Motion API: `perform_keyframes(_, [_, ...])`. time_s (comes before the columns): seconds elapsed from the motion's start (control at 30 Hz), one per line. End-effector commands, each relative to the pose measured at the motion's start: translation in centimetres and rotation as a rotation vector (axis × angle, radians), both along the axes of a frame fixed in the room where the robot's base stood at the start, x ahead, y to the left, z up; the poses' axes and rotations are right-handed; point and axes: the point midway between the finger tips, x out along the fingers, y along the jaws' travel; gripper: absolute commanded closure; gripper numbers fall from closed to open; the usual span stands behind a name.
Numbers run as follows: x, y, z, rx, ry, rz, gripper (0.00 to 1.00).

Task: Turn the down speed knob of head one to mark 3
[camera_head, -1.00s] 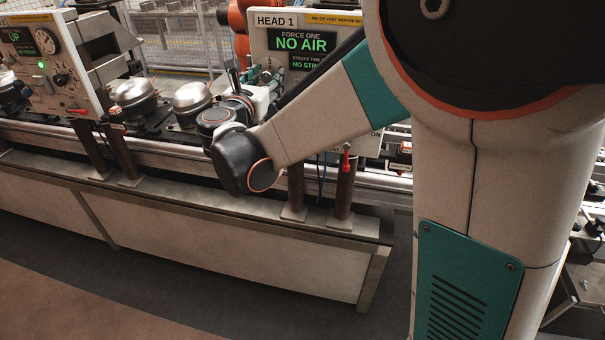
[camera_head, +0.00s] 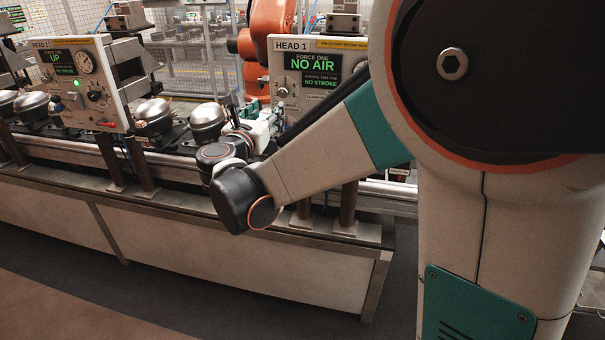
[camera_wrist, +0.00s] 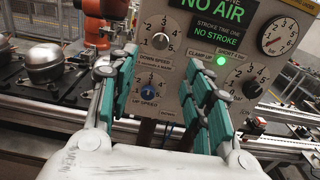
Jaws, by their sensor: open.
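The head one panel (camera_head: 279,75) stands at the back centre in the head view, its lower right hidden by my arm. In the wrist view, the down speed knob (camera_wrist: 160,41) is a round knob with numbers around it and its label below. Its pointer is too small to read surely. The blue-marked up speed knob (camera_wrist: 148,84) sits below it. My gripper (camera_wrist: 164,64) is open and empty, its teal-padded fingers facing the panel to either side of the knob column. I cannot tell the gap to the panel.
A third knob (camera_wrist: 251,88), a pressure gauge (camera_wrist: 281,36) and a lit green lamp (camera_wrist: 222,61) are on the panel's right side. Silver compressors (camera_head: 207,121) stand along the conveyor to the left. Another panel (camera_head: 78,80) stands farther left. An orange robot arm (camera_head: 275,48) is behind.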

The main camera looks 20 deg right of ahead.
Motion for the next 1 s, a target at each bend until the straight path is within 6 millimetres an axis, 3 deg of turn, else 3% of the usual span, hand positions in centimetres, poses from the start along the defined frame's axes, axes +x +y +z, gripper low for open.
perform_keyframes(0.3, [-1.2, -3.8, -0.5, 0.203, -0.065, -0.040, 0.54])
perform_keyframes(0.6, [-5.3, -6.2, -1.9, 0.555, -0.152, -0.114, 0.54])
perform_keyframes(1.0, [-11.5, -7.4, -4.3, 1.008, -0.273, -0.252, 0.54])
